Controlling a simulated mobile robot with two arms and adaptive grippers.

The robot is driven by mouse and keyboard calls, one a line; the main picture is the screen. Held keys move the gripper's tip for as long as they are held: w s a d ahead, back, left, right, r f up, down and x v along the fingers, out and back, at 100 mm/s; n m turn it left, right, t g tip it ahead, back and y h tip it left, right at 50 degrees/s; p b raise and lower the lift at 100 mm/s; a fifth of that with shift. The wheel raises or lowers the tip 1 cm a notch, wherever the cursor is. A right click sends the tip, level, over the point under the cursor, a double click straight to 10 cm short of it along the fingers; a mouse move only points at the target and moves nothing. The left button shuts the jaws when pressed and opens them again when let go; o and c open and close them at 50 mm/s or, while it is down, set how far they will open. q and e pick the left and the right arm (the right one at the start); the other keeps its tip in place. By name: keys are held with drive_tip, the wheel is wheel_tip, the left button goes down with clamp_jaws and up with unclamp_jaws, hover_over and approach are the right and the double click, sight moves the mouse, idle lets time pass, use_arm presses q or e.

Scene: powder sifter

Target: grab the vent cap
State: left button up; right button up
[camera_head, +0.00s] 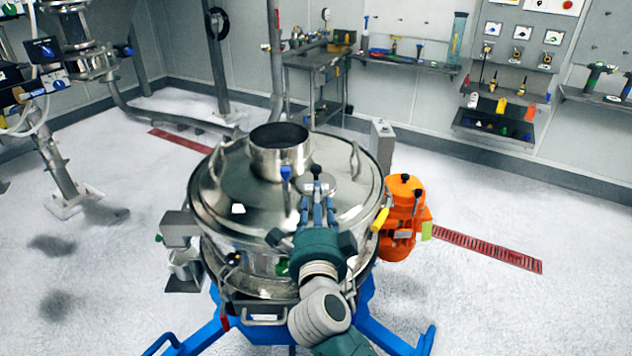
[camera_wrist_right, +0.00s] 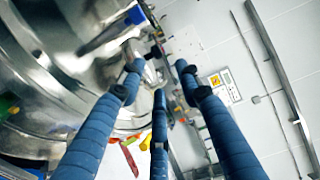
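A small silver cap with a dark knob (camera_head: 317,171), which looks like the vent cap, sits on the domed steel lid (camera_head: 235,180) of the sifter, to the right of the wide central spout. My right gripper (camera_head: 317,203) reaches over the lid from the front, its blue fingers just in front of the cap. In the wrist view the right gripper's three fingers (camera_wrist_right: 159,78) are spread apart with nothing clearly held between them. I cannot tell whether any finger touches the cap. My left gripper is not in view.
The open spout (camera_head: 280,155) and a blue-handled clamp (camera_head: 286,174) stand close to the left of the fingers. An orange motor (camera_head: 403,218) is on the sifter's right side. Shelves and a cart (camera_head: 318,62) are by the back wall. Open floor surrounds the sifter.

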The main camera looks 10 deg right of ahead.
approach(316, 172)
drive_tip(key=w, duration=0.3)
drive_tip(key=w+p, duration=0.1)
drive_tip(key=w, duration=0.3)
drive_tip(key=shift+w+d+p, duration=0.25)
drive_tip(key=shift+d+p, duration=0.15)
drive_tip(key=shift+w, duration=0.3)
drive_tip(key=shift+s, duration=0.2)
drive_tip(key=c, duration=0.6)
drive_tip(key=shift+w, duration=0.1)
clamp_jaws()
